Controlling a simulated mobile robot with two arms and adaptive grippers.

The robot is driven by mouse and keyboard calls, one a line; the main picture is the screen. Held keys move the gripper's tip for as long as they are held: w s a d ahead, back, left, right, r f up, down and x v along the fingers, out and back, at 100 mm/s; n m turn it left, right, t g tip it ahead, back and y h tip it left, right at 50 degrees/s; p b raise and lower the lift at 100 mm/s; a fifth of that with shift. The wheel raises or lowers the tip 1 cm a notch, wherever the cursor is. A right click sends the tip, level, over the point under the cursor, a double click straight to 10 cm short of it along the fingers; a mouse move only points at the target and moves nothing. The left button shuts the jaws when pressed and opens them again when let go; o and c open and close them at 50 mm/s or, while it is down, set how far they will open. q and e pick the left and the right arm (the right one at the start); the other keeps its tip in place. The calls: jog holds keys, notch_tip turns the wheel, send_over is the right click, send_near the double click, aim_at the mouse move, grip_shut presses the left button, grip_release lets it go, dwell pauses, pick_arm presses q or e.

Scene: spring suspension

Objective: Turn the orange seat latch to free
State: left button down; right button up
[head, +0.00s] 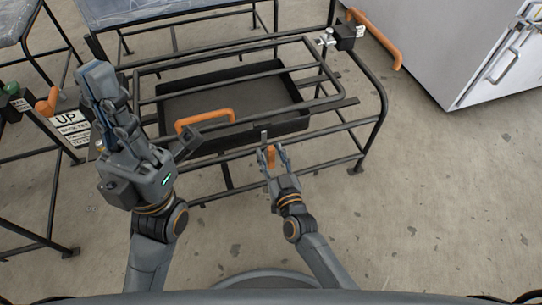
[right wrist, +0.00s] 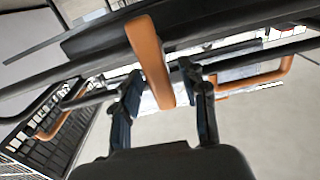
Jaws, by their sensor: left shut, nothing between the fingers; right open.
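The orange seat latch (head: 271,157) is a short orange lever at the front rail of the black tubular frame, right of the frame's middle. In the right wrist view it is a long orange bar (right wrist: 148,50) hanging down from the dark rail. My right gripper (head: 275,153) is open, with its fingertips on either side of the latch. The wrist view shows a gap between the bar and the right finger; contact on the left cannot be told. My left gripper (head: 98,78) is shut and empty, raised at the left of the frame.
A dark tray (head: 235,100) sits in the frame, with an orange handle (head: 205,118) at its front. Another orange handle (head: 376,38) is at the back right. A sign with "UP" (head: 68,121) stands at left. A white cabinet (head: 455,50) is at right. The right floor is clear.

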jog(key=shift+w, duration=0.15)
grip_shut()
